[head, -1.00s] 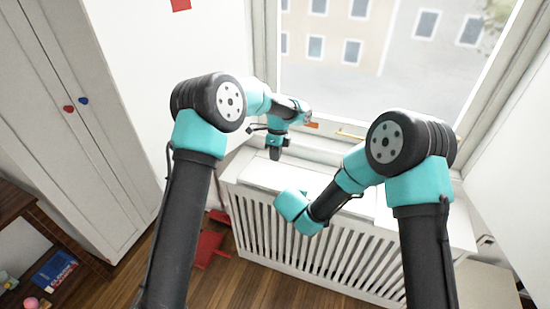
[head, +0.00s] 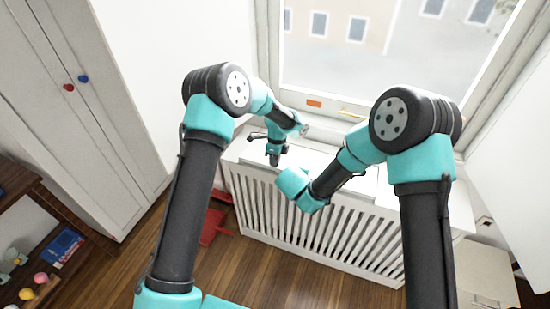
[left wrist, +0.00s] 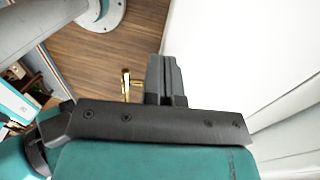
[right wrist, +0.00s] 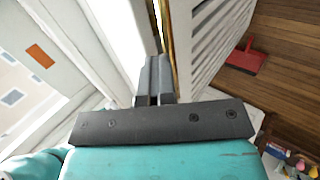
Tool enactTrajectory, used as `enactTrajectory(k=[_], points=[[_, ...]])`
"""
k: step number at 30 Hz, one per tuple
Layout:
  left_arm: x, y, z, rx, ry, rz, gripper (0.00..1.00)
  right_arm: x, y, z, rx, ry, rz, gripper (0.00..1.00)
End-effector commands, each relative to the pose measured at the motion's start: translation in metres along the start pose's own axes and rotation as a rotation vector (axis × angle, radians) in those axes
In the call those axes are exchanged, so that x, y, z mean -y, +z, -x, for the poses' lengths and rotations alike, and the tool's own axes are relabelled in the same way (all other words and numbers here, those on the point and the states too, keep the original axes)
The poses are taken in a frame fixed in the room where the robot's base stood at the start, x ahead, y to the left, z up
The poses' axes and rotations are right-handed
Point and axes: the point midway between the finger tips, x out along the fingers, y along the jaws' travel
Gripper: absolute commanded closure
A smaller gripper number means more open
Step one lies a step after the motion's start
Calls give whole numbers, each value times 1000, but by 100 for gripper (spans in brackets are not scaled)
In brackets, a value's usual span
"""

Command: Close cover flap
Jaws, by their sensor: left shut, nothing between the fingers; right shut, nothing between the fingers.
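The white slatted radiator cover (head: 300,228) stands under the window, with a pale flat top (head: 236,158). I cannot clearly tell the flap from the rest of the top, nor how far open it is. My left gripper (head: 274,159) is over the left part of the top in the head view. Its fingers are shut and empty in the left wrist view (left wrist: 165,78). My right gripper is hidden behind its own arm in the head view. In the right wrist view its fingers (right wrist: 155,78) are shut, beside a brass-coloured strip (right wrist: 162,22) and the white slats (right wrist: 207,40).
A white cupboard (head: 85,150) with a red and a blue knob stands at the left. A red dustpan-like object (head: 214,226) lies on the wooden floor beside the cover. A shelf with small items is at the lower left. Floor in front of the cover is clear.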

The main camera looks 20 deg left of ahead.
Motion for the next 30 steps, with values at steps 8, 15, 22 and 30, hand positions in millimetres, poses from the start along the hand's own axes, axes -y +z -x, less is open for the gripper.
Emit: enactTrajectory(k=[8,15,22,30], points=[[-1,0,-10,1,4,-1,100,0,0,0,0,0,0,100],[0,0,-20,2,0,-1,100,0,0,0,0,0,0,100],[0,0,-20,2,1,-1,100,0,0,0,0,0,0,91],[0,0,-19,2,1,-1,100,0,0,0,0,0,0,65]])
